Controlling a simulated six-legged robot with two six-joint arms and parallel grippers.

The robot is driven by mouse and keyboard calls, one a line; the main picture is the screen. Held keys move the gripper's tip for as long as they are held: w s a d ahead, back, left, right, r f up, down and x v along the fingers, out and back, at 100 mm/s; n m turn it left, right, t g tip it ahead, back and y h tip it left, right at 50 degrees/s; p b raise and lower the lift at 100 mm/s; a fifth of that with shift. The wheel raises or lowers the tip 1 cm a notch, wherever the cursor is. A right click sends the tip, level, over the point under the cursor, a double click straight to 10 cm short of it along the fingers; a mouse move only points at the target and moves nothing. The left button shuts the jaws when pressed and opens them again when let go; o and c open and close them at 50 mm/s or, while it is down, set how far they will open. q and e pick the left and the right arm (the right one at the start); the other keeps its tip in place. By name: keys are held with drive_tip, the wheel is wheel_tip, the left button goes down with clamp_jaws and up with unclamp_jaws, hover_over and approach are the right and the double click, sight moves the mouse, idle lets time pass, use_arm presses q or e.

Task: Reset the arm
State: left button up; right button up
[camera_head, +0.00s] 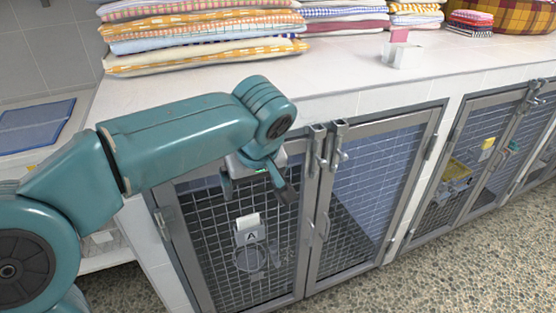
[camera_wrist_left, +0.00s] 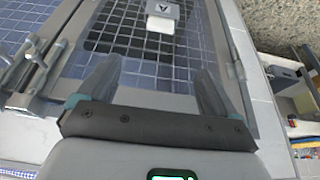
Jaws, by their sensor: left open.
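My left arm reaches in from the left in the head view, in front of the kennel bank. My left gripper (camera_head: 258,187) is open and empty, its fingers pointing down before the left kennel door (camera_head: 213,229). In the left wrist view my left gripper (camera_wrist_left: 156,88) shows two spread fingers with only the mesh door (camera_wrist_left: 115,28) behind them. The tag also shows in the left wrist view (camera_wrist_left: 166,14). My right gripper is in neither view.
Door latches (camera_head: 329,146) stick out just right of my left gripper. The white counter (camera_head: 330,78) above carries folded towel stacks (camera_head: 205,38) and a small white holder (camera_head: 403,54). More kennel doors (camera_head: 470,165) stand at right. The speckled floor (camera_head: 440,270) in front is clear.

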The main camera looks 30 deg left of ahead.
use_arm(q)
drive_tip(key=shift+f, duration=0.1)
drive_tip(key=d+f+m+g+h, duration=0.1)
drive_tip(key=d+f+m+h, duration=0.3)
drive_tip(key=f, duration=0.8)
drive_tip(key=d+f+m+g+h, duration=0.15)
drive_tip(key=d+f, duration=0.45)
drive_tip(key=f, duration=0.7)
drive_tip(key=s+d+f+m+h, duration=0.1)
drive_tip(key=s+d+f, duration=0.1)
drive_tip(key=s+f, duration=0.7)
drive_tip(key=s+d+f+m+h, duration=0.1)
drive_tip(key=s+d+f, duration=0.1)
drive_tip(key=s+f, duration=0.75)
wheel_tip(320, 180, up, 19)
drive_tip(key=w+p, duration=0.1)
drive_tip(key=p, duration=1.8)
drive_tip(key=shift+d+r, duration=0.15)
drive_tip(key=shift+m, duration=0.25)
